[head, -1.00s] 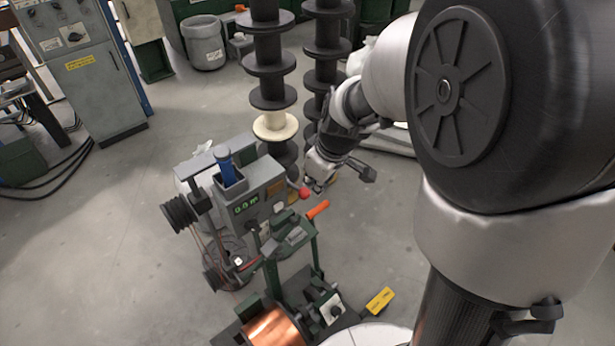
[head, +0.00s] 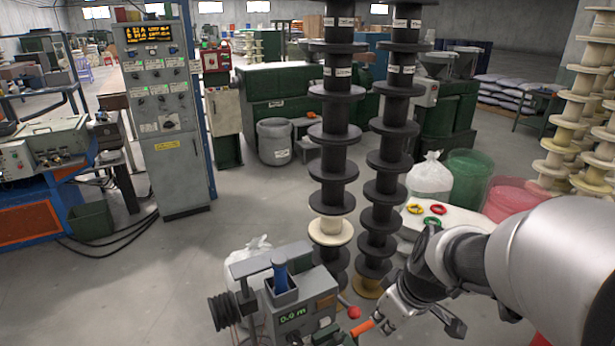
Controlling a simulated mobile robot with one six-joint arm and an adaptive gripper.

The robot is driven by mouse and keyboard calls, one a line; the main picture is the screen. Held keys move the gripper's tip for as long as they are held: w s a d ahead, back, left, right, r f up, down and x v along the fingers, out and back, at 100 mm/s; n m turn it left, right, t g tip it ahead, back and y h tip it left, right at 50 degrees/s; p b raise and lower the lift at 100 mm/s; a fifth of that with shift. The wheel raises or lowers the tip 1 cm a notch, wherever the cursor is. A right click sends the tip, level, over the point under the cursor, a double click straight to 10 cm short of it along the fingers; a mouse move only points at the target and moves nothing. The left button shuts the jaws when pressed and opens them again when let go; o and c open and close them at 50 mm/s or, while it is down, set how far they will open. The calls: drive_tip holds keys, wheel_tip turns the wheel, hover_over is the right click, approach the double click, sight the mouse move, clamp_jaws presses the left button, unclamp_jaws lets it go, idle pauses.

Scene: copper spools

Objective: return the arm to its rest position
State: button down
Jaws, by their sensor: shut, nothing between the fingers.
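My arm reaches in from the right edge of the head view. My gripper (head: 388,326) is at its end, low in the picture, just right of the grey winding machine (head: 300,300) with the green "0.0 m" display. The gripper is small here and shows nothing held; it is shut. It appears close to the machine's orange handle (head: 362,327) and red knob (head: 354,312); I cannot tell whether it touches them.
Two tall stacks of black spools (head: 333,150) (head: 388,165) stand behind the machine. A white table (head: 455,222) with coloured rings is right of them. A grey control cabinet (head: 165,110) stands left. Open floor (head: 150,290) lies at the lower left.

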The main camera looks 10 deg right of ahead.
drive_tip(key=s+a+r+m, duration=0.2)
drive_tip(key=s+r+m, duration=0.1)
drive_tip(key=s, duration=0.5)
drive_tip(key=s+a+r+m+t+h, duration=0.1)
drive_tip(key=s+a+r+m, duration=0.2)
drive_tip(key=s+r, duration=0.3)
drive_tip(key=shift+s, duration=1.1)
drive_tip(key=shift+a+r, duration=0.1)
